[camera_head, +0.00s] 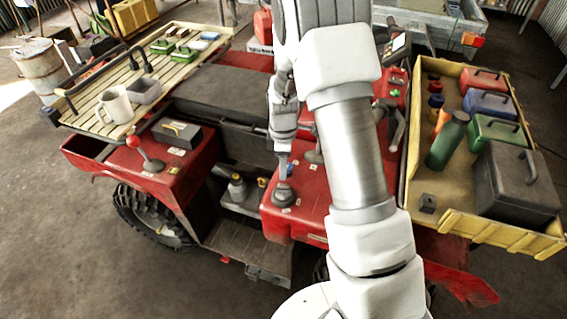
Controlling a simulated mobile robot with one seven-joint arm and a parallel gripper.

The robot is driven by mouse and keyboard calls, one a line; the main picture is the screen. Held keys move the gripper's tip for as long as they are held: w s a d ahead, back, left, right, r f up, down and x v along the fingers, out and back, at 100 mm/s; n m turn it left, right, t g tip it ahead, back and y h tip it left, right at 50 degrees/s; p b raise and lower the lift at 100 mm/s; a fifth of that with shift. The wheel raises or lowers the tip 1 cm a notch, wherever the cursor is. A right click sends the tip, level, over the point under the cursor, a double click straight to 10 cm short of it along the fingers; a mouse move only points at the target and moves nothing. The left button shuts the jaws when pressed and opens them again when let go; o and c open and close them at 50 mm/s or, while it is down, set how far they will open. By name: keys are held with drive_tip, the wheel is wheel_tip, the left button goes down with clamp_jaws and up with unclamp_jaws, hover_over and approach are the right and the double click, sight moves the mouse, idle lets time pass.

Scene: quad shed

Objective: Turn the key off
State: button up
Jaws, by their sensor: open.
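The quad's red bodywork (305,190) fills the middle of the view. My gripper (283,178) points down over its left edge, left of my large white and grey arm. It is small in the picture, and I see nothing held in it. A round dark grey fitting (284,196) sits on the red panel directly under my fingertips; it may be the key switch. I cannot make out a key or its turned position. I cannot tell whether my fingertips touch the fitting or are just above it.
The slatted rack (185,42) at the back left carries a white mug (115,105) and boxes. A yellow tray (415,165) at right holds toolboxes and a green bottle (447,141). My arm hides the middle of the quad.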

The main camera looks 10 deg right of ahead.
sight(283, 184)
wheel_tip(283, 184, down, 8)
drive_tip(key=b, duration=0.5)
drive_tip(key=shift+f, duration=0.1)
clamp_jaws()
idle(1.3)
